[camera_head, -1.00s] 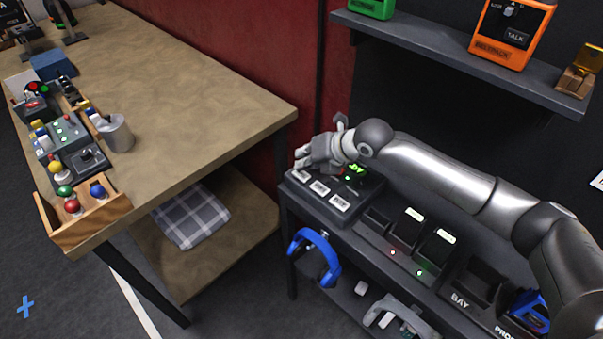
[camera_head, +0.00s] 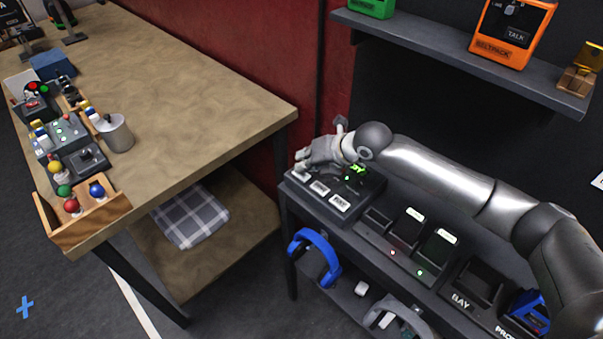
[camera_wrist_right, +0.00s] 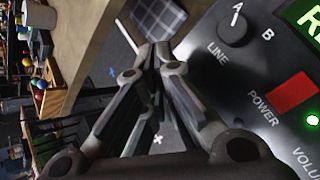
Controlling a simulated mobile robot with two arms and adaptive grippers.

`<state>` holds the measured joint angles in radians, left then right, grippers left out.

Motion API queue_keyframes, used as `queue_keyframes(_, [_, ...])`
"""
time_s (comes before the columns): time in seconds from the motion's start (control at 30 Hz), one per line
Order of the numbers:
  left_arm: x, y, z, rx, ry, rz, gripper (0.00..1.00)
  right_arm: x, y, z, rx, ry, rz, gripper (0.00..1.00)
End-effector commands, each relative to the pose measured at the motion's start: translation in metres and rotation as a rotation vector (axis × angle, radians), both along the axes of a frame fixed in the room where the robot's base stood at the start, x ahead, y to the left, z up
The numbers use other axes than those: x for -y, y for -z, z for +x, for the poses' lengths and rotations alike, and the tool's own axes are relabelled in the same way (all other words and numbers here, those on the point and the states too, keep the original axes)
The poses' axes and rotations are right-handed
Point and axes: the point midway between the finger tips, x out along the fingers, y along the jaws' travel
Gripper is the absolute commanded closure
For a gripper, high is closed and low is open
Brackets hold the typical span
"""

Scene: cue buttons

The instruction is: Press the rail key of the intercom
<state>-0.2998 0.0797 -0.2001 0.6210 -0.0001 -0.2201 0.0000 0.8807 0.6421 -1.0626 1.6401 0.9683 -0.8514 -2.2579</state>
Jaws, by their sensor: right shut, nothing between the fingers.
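The intercom (camera_head: 322,207) is a dark box at the left end of the dark stand. Its front edge carries a row of white labelled keys; the middle key (camera_head: 320,187) and right key (camera_head: 340,202) show clearly, but their lettering is too small to read. My right gripper (camera_head: 299,168) is shut and empty, its tips at the left key, which is partly covered. I cannot tell whether they touch. The right wrist view shows the closed fingers (camera_wrist_right: 153,52) beside the intercom's LINE knob (camera_wrist_right: 236,24), red POWER switch (camera_wrist_right: 292,94) and lit green display (camera_wrist_right: 306,14). My left gripper is out of view.
A charger with slots (camera_head: 405,235) stands right of the intercom. A blue headset (camera_head: 318,256) hangs at the stand's front. A shelf (camera_head: 450,58) with an orange beltpack (camera_head: 505,35) is above. A wooden bench (camera_head: 190,90) with control boxes is at left.

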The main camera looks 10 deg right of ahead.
Motion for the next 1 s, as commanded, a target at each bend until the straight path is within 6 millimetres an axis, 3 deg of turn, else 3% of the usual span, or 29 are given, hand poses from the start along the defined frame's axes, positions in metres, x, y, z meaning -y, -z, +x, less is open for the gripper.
queue_keyframes(1.0, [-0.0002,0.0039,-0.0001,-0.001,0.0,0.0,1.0,-0.0003,0.0089,-0.0005,-0.002,-0.001,0.0,1.0])
